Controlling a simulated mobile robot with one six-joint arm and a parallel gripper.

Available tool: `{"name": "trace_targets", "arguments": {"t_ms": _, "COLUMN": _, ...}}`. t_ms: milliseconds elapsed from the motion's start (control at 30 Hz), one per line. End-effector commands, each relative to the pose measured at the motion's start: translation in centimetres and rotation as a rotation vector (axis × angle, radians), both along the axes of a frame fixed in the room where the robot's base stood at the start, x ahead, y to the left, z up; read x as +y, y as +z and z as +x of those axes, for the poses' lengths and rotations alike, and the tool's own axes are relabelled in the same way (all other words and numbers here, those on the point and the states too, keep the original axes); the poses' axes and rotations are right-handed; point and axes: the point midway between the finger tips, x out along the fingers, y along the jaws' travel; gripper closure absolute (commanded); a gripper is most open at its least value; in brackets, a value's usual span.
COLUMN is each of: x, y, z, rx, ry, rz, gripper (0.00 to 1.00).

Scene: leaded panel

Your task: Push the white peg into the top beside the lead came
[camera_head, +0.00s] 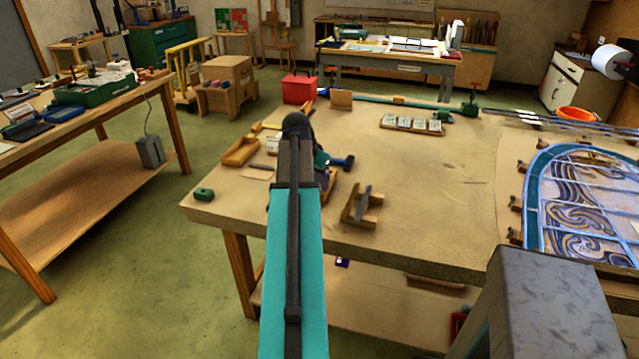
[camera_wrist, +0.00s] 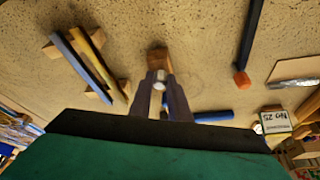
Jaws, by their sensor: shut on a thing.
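My gripper (camera_wrist: 163,88) is shut on a pale, whitish peg (camera_wrist: 158,86) in the wrist view. The peg shows between the two dark fingers, and its lower part is hidden. Past the fingertips is a small brown wooden block (camera_wrist: 158,57) on the bench; I cannot tell whether the peg touches it. In the head view my arm hides the gripper, which is over the bench's left part. The leaded panel (camera_head: 580,200) lies far to the right, with grey lead came (camera_head: 541,215) along its blue-green border glass.
The bench (camera_head: 430,185) has free room between the arm and the panel. A wooden rest (camera_head: 362,207) with tools stands right of the arm. Brown pegs (camera_head: 515,203) line the panel's left edge. A blue-handled tool (camera_wrist: 212,116) lies near the gripper. A tray (camera_head: 412,124) is farther back.

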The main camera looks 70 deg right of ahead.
Motion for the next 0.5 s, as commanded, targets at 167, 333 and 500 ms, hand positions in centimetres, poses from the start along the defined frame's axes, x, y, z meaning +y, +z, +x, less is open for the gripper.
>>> {"name": "trace_targets", "arguments": {"t_ms": 167, "x": 0.0, "y": 0.18, "z": 0.0, "rx": 0.0, "ry": 0.0, "rz": 0.0, "gripper": 1.0}}
{"name": "trace_targets", "arguments": {"t_ms": 333, "x": -0.01, "y": 0.32, "z": 0.0, "rx": 0.0, "ry": 0.0, "rz": 0.0, "gripper": 1.0}}
{"name": "trace_targets", "arguments": {"t_ms": 500, "x": -0.01, "y": 0.46, "z": 0.0, "rx": 0.0, "ry": 0.0, "rz": 0.0, "gripper": 1.0}}
